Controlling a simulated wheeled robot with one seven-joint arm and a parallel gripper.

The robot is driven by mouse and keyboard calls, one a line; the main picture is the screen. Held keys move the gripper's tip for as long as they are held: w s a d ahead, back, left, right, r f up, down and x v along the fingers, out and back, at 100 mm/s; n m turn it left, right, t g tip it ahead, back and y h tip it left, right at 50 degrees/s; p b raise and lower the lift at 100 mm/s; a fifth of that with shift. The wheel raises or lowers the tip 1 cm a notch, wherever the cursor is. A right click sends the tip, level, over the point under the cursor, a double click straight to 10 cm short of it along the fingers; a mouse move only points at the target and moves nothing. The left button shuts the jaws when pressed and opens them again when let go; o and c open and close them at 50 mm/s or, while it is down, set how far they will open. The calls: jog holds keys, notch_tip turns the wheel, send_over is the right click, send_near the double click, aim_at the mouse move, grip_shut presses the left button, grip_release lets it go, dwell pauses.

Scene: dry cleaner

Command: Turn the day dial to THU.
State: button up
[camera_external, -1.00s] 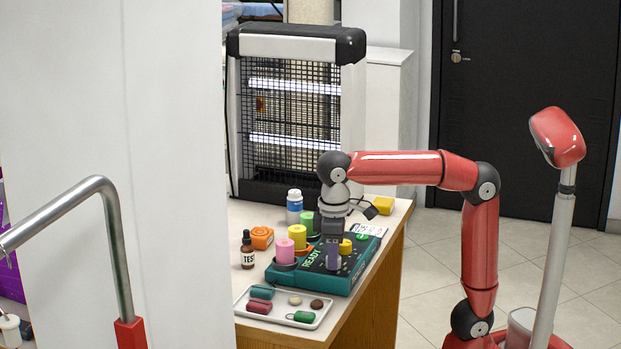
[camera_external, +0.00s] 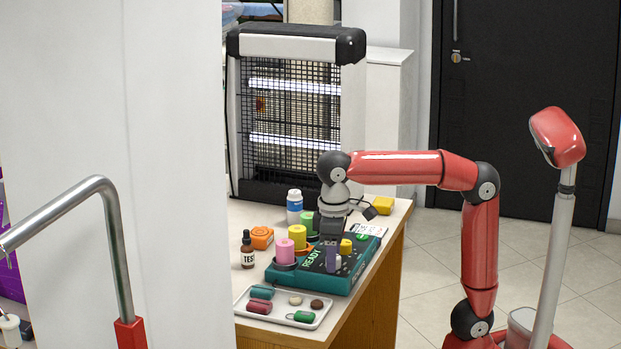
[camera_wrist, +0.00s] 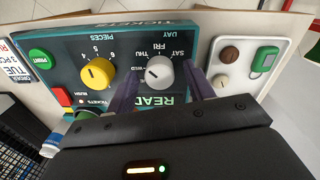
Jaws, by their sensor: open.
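The day dial (camera_wrist: 160,72) is a pale grey knob on the teal ticket machine (camera_wrist: 215,42). In the wrist view, upside-down day labels ring it, with WED, THU, FRI and SAT legible. Its dark mark points left, roughly toward WED; the exact setting is hard to read. My gripper (camera_wrist: 163,76) is open, with one purple finger on each side of the dial. I cannot tell whether either finger touches it. In the external view my gripper (camera_external: 332,258) is down at the machine (camera_external: 308,280), largely hiding the dial.
A yellow pieces dial (camera_wrist: 97,73) sits beside the day dial, with a green PRINT button (camera_wrist: 40,59) beyond. Pink (camera_external: 286,252) and yellow (camera_external: 297,236) cylinders stand close by. A white tray (camera_external: 270,322) of small items lies in front.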

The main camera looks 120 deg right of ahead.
jog(key=shift+w+a+r, duration=0.1)
jog(key=shift+r, duration=3.8)
